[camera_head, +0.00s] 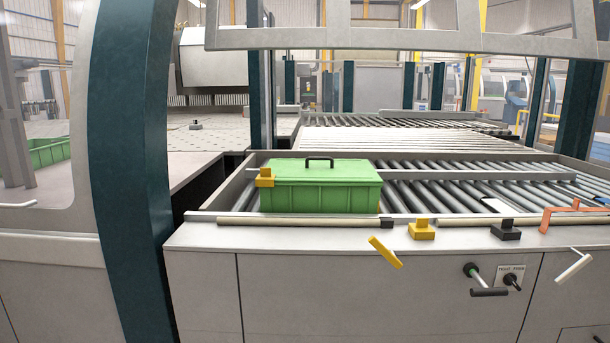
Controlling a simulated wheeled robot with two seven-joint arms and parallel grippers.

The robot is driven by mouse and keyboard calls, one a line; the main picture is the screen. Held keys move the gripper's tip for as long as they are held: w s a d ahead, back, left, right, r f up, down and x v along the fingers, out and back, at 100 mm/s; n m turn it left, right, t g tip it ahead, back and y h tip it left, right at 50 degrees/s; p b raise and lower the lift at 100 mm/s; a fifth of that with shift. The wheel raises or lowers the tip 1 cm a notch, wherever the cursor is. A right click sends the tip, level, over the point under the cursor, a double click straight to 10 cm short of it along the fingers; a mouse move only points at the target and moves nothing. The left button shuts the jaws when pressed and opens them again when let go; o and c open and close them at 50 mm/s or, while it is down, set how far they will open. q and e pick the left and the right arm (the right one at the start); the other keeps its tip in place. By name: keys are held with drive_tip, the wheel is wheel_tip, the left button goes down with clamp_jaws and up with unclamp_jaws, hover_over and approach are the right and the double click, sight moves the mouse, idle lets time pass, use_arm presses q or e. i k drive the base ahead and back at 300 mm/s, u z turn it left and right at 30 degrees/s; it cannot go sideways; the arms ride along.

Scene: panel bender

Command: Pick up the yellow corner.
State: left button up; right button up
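Several yellow pieces are in view, and I cannot tell for certain which one is the yellow corner. A yellow block with a raised stub (421,230) sits on the grey front ledge, right of the middle. A similar yellow piece (265,178) is at the left end of the green lidded box (320,186). A slanted yellow bar (386,252) shows at the ledge's front edge, below and left of the first block. Neither of my grippers is in view.
A black block (506,231) sits on the ledge right of the yellow block. An orange bracket (571,212) is farther right. A black-handled knob (489,291) and a pale handle (574,265) are on the front. Rollers (430,200) lie behind; a teal post (127,180) stands left.

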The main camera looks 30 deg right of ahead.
sight(421, 230)
drive_tip(key=z, duration=0.2)
drive_tip(key=k, duration=0.2)
drive_tip(key=z, duration=1.25)
